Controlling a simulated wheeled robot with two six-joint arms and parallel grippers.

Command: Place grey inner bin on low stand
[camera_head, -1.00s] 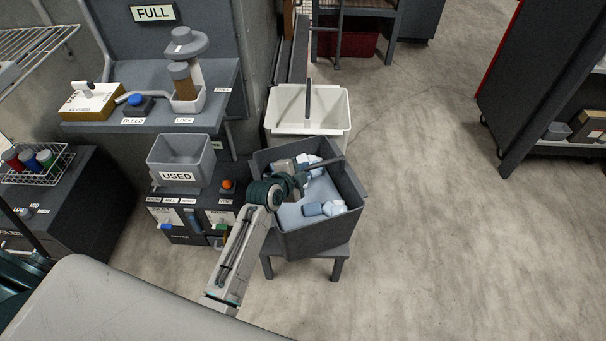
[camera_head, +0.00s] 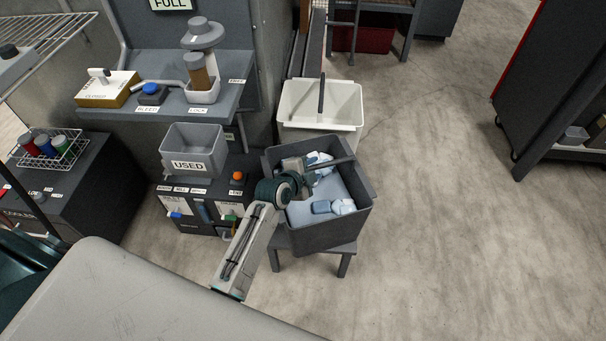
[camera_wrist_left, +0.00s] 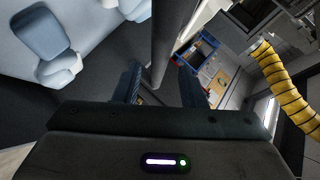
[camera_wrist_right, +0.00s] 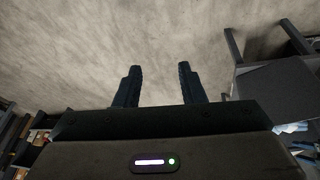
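The grey inner bin (camera_head: 320,232) sits over the low stand (camera_head: 345,250), turned relative to it, with pale blue crumpled items inside. Whether its base rests flat is hidden. My left gripper (camera_head: 301,184) is at the bin's dark handle bar. In the left wrist view the handle (camera_wrist_left: 167,40) runs between the fingers (camera_wrist_left: 160,80), which stand apart with a gap beside the bar. My right gripper (camera_wrist_right: 160,75) is open and empty above bare floor. The bin (camera_wrist_right: 275,90) and a stand leg (camera_wrist_right: 235,45) show at the right of that view.
A white bin (camera_head: 345,118) with a handle stands behind the grey bin. A small bin marked USED (camera_head: 190,165) sits on a dark cabinet (camera_head: 180,228) to the left. A shelf (camera_head: 200,113) is above it. The floor (camera_head: 450,220) at right is clear.

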